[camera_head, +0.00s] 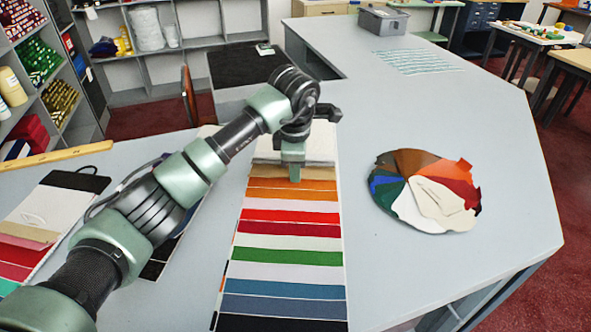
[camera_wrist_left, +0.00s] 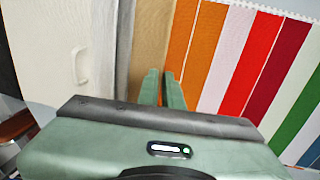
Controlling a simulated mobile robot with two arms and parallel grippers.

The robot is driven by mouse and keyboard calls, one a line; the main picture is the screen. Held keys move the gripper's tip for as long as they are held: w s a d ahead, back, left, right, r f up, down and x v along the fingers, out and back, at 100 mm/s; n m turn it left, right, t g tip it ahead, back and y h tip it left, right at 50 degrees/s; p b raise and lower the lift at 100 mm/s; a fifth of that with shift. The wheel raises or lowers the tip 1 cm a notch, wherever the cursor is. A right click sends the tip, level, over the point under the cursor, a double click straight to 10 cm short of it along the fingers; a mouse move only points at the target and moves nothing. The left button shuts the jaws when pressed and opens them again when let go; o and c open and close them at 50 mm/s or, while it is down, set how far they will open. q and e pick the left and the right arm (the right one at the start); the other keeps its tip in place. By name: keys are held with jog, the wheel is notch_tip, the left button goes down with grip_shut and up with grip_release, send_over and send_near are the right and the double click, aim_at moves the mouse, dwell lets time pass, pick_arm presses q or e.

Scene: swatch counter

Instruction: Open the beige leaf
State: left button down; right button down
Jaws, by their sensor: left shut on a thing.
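A long swatch book lies on the grey counter with its coloured leaves showing as overlapping strips. The beige leaf (camera_head: 318,172) is the tan strip near its far end, between a pale grey leaf and an orange leaf (camera_head: 318,194). In the left wrist view the beige leaf (camera_wrist_left: 153,35) lies flat beside the orange one. My left gripper (camera_head: 294,178) points down at the beige leaf's near edge. Its fingers (camera_wrist_left: 162,80) are close together at the border of beige and orange, shut on the beige leaf's edge. The fingers hide part of that edge. My right gripper is not in view.
A round fan of coloured swatches (camera_head: 420,190) lies right of the book. More sample books (camera_head: 45,205) and a wooden stick (camera_head: 60,157) lie at the left, partly behind my arm. A grey bin (camera_head: 383,20) stands at the far end.

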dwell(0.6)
pick_arm(q)
jog(key=shift+w+r, duration=0.1)
jog(key=shift+r, duration=0.5)
jog(key=w+r+p, duration=0.3)
jog(key=r+p, duration=0.2)
jog(key=r, duration=0.2)
jog(key=w+r+p, duration=0.3)
jog(key=r+p, duration=0.3)
jog(key=r, duration=0.2)
jog(key=shift+w+a, duration=0.15)
jog(key=shift+w, duration=0.2)
